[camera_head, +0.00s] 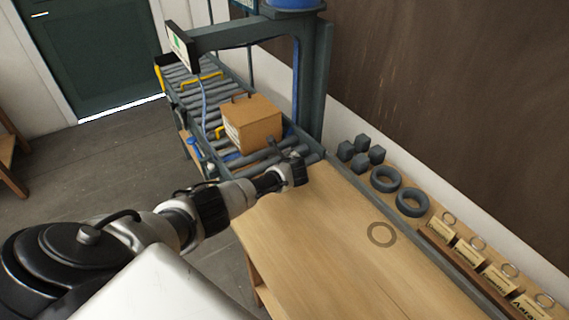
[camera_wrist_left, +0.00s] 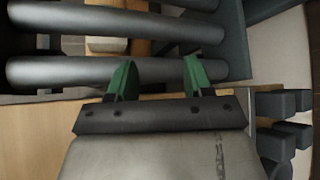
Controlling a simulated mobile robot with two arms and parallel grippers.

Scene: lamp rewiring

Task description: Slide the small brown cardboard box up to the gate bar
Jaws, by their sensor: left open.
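My right gripper is not in view.
A dark frame (camera_head: 312,90) rises beside the conveyor on the right, with an overhead arm crossing above the rollers. The wooden bench (camera_head: 320,240) is mostly clear. Dark blocks (camera_head: 362,150), two black rings (camera_head: 398,190) and several labelled tags (camera_head: 470,250) line its right side.

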